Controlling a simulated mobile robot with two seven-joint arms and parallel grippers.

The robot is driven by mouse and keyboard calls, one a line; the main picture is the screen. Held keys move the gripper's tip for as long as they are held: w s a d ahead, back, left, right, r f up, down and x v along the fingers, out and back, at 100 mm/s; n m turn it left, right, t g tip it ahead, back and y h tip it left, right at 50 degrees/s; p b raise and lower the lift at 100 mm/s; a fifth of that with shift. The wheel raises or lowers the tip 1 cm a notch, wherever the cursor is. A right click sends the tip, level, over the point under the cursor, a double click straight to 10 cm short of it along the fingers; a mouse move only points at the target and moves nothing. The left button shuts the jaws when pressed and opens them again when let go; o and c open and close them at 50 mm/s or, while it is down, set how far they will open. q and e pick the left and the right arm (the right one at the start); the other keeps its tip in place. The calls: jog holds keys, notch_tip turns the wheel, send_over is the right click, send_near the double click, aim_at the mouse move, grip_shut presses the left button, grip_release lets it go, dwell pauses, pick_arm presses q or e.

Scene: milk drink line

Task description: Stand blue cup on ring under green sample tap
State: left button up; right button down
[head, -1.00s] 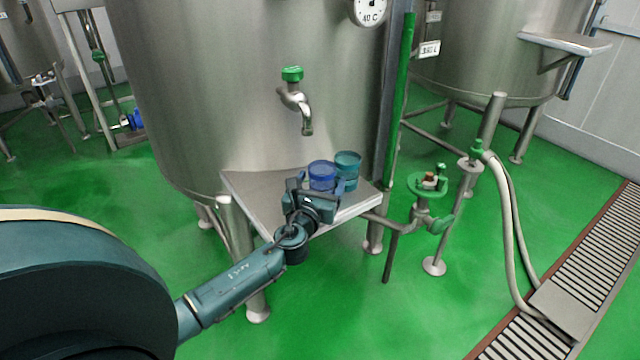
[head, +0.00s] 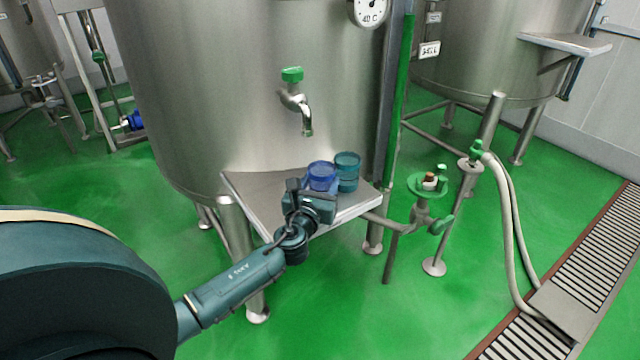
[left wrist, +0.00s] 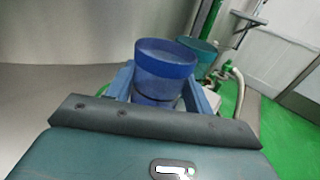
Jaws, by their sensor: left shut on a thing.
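The blue cup (head: 321,172) stands upright at the shelf's right half, and it also shows in the left wrist view (left wrist: 165,66). My left gripper (head: 314,188) is shut on the blue cup, with one finger on each side of it in the left wrist view (left wrist: 160,88). The green sample tap (head: 293,92) sticks out of the tank above the shelf, up and left of the cup. The ring cannot be made out on the shelf. My right gripper is not in view.
A teal cup (head: 347,168) stands close behind and right of the blue cup. The metal shelf (head: 262,190) is bare on its left side. A green pipe (head: 400,110) rises right of the shelf. A valve with a green plate (head: 428,186) stands farther right.

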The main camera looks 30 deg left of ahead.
pick_arm(q)
jog(key=shift+s+a, duration=0.15)
jog(key=shift+a, duration=0.7)
jog(key=shift+s+a, duration=0.15)
jog(key=shift+a, duration=0.7)
jog(key=o, duration=1)
jog(key=shift+o, duration=0.2)
jog(key=v, duration=1.3)
